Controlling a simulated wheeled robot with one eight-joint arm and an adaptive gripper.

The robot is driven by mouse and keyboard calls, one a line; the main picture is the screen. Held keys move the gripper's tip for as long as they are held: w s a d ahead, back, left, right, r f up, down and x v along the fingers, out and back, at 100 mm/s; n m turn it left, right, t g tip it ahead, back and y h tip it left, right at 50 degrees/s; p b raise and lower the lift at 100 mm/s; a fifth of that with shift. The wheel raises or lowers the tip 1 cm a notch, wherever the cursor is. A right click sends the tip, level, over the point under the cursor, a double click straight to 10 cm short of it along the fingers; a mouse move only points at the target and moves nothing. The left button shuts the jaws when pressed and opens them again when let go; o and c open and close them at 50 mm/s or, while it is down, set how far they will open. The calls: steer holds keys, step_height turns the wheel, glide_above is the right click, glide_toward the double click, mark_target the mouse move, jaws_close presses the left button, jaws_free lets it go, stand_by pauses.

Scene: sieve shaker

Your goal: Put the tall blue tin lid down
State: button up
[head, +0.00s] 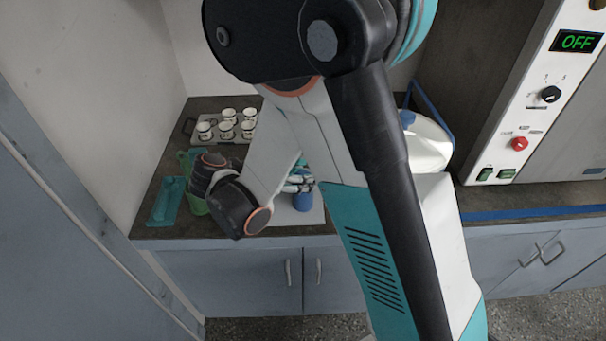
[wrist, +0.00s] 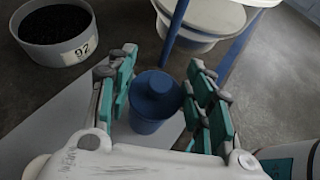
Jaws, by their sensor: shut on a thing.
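The tall blue tin (head: 303,202) stands upright on a pale grey mat (head: 315,216) near the counter's front edge. In the wrist view its blue lid (wrist: 158,85), round with a raised knob, is between my fingers. My gripper (wrist: 160,100) is shut on the lid, with teal finger pads on both sides. In the head view my gripper (head: 299,182) is right above the tin, partly hidden by my arm. I cannot tell whether the lid rests fully on the tin.
A round pan of black grains (wrist: 57,32) stands beyond the mat. White containers in a blue frame (wrist: 170,45) are close behind. Several cups (head: 228,114) stand at the back left, with a green jug (head: 183,160) and teal tray (head: 166,203) in front. The control panel (head: 540,95) reads OFF.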

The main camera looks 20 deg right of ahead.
steer(key=shift+f, duration=0.1)
steer(key=shift+f+b, duration=0.35)
steer(key=shift+b, duration=0.15)
steer(key=shift+f, duration=0.1)
steer(key=o, duration=0.9)
steer(key=shift+r+p, duration=0.35)
steer(key=shift+r, duration=0.1)
steer(key=p+v, duration=0.4)
steer(key=v, duration=0.8)
